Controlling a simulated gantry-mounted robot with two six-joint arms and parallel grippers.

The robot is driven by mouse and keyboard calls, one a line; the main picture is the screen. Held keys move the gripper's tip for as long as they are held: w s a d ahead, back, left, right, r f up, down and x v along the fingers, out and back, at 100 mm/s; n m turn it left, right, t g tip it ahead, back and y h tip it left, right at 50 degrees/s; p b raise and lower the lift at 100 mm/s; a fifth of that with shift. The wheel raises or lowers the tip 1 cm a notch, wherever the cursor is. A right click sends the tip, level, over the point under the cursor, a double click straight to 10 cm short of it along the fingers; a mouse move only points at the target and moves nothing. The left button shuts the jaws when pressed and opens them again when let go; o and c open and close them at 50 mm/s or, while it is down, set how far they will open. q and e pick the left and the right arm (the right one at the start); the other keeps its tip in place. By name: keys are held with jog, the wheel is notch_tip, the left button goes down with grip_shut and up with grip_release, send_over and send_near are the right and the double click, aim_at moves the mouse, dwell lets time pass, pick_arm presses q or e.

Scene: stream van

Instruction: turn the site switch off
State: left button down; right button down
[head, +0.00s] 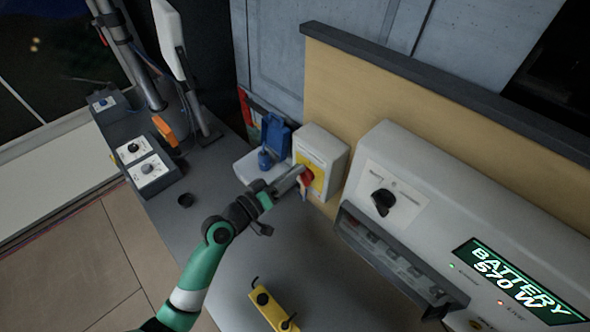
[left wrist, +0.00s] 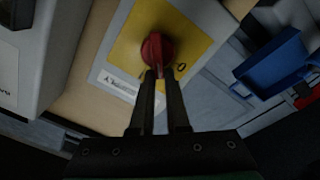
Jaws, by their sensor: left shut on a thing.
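The site switch is a red rotary knob (left wrist: 157,53) on a yellow plate (left wrist: 190,36), with a "0" mark beside it in the left wrist view. In the head view the red knob (head: 306,178) sits on the front of a pale box (head: 322,146) fixed to the tan panel. My left gripper (left wrist: 158,76) is shut on the red knob, with its fingertips on the knob's lower part. In the head view my left gripper (head: 299,174) reaches the knob from the left and hides part of it. My right gripper is not in view.
A blue socket (head: 276,137) with a flap stands left of the switch box. A large white unit (head: 430,185) with a black knob (head: 383,201) and a display reading "BATTERY 570 W" is at right. A yellow box (head: 272,310) lies on the grey worktop (head: 225,262).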

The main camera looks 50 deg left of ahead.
pick_arm(q)
jog(key=shift+a+f+n+p, duration=0.1)
jog(key=shift+f+n+p, duration=0.25)
jog(key=shift+n, duration=1.3)
jog(key=shift+a+f+n+p, duration=0.1)
jog(key=shift+f+n+p, duration=0.25)
jog(key=shift+n, duration=1.25)
jog(key=shift+a+f+n+p, duration=0.15)
jog(key=shift+f+n, duration=0.35)
jog(key=shift+n, duration=1.15)
jog(key=c, duration=1.2)
grip_release()
jog(key=o, duration=0.4)
jog(key=shift+d, duration=0.2)
jog(key=shift+a+r, duration=0.1)
